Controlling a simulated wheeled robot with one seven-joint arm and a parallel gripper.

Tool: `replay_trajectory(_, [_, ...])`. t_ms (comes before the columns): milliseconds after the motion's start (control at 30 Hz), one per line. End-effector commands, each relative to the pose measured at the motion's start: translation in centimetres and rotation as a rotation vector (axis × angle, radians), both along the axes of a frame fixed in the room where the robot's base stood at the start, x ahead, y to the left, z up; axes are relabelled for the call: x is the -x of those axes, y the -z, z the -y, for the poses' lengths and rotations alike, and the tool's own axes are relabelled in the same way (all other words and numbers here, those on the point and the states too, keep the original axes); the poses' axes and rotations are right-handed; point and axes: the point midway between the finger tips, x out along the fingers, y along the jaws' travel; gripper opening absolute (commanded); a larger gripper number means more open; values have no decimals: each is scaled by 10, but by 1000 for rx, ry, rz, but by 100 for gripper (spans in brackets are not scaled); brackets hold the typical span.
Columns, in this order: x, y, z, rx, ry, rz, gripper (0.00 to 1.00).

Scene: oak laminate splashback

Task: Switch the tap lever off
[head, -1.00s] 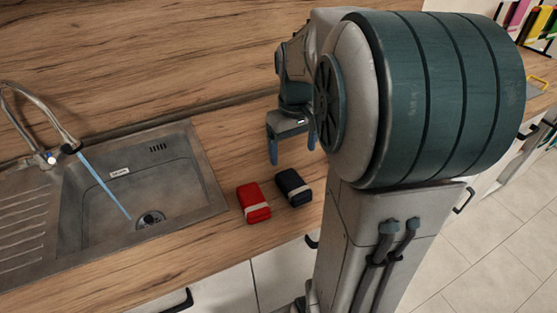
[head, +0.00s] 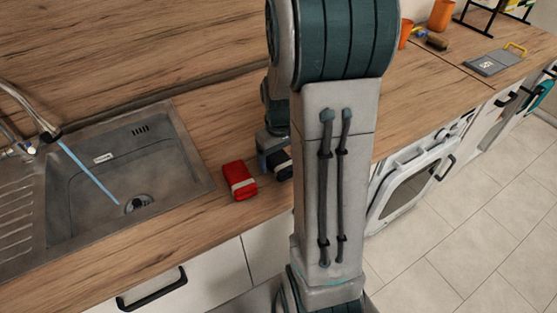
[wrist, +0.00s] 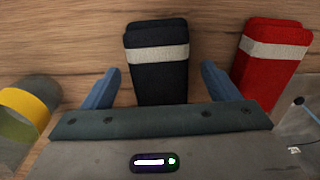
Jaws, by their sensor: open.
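The tap (head: 30,112) stands at the far left of the head view, its curved spout over the sink. A blue water stream (head: 88,170) runs from it toward the drain. The tap's lever (head: 20,149) seems to be the small metal part at its base; its position is unclear. My gripper (wrist: 160,85) is open, with its two blue fingers apart on either side of the near part of a black banded block (wrist: 158,62). I cannot tell whether they touch it. In the head view my gripper is right of the sink, far from the tap, and partly hidden by my arm.
A red banded block (head: 239,180) lies beside the black one, right of the metal sink (head: 190,180). A grey cylinder with a yellow band (wrist: 28,115) is at left in the wrist view. Orange cups (head: 442,14) stand at the back right. Wooden splashback runs behind the counter.

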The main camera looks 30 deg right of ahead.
Motion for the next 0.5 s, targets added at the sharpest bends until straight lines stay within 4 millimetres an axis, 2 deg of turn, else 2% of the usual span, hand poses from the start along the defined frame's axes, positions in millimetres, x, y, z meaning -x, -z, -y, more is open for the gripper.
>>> replay_trajectory(100, [0, 9, 0, 0, 0, 0, 82])
replay_trajectory(333, [0, 10, 0, 1, 0, 1, 82])
replay_trajectory(367, [0, 10, 0, 0, 0, 1, 76])
replay_trajectory(500, [0, 10, 0, 0, 0, 1, 37])
